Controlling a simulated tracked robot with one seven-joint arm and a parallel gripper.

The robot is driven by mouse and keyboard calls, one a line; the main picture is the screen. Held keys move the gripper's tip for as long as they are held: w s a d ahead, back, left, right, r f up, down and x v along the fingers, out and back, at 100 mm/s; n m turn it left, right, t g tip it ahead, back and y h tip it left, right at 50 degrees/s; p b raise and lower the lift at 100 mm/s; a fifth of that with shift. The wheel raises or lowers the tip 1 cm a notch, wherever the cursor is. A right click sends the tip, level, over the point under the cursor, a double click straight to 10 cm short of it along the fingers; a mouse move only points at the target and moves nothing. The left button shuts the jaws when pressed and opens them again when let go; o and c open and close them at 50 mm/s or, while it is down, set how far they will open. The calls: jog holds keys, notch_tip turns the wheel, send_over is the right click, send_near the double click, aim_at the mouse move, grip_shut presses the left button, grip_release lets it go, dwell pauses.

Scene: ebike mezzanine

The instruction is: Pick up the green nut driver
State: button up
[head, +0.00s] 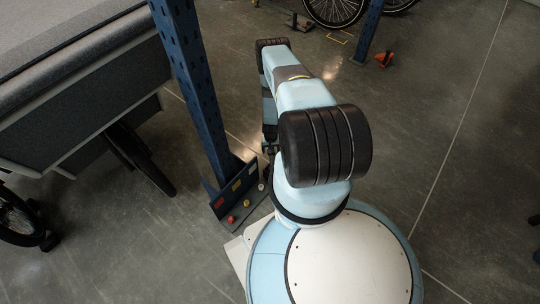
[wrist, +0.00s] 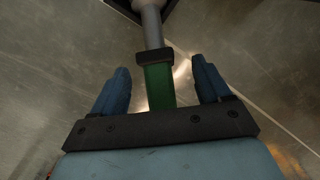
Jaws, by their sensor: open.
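The green nut driver (wrist: 159,88) shows in the wrist view, with a green handle, a dark collar and a grey shaft running to the top edge. My gripper (wrist: 161,75) is open, with one blue finger on each side of the handle. Gaps show between the handle and both fingers, and the near end of the handle is hidden behind my gripper's dark bar. In the head view my arm hides the gripper, and I cannot make out the nut driver.
A dark holder (head: 233,188) with coloured labels and small red and yellow pieces stands at the foot of a blue post (head: 196,85). A grey cargo box (head: 85,90) is at left. Bicycle wheels (head: 335,8) are at the back. Floor at right is mostly clear.

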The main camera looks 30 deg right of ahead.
jog(key=shift+s+d+f, duration=0.1)
jog(key=shift+f, duration=1)
jog(key=shift+s+d+f, duration=0.1)
jog(key=shift+f, duration=0.95)
jog(key=shift+d, duration=0.1)
grip_shut()
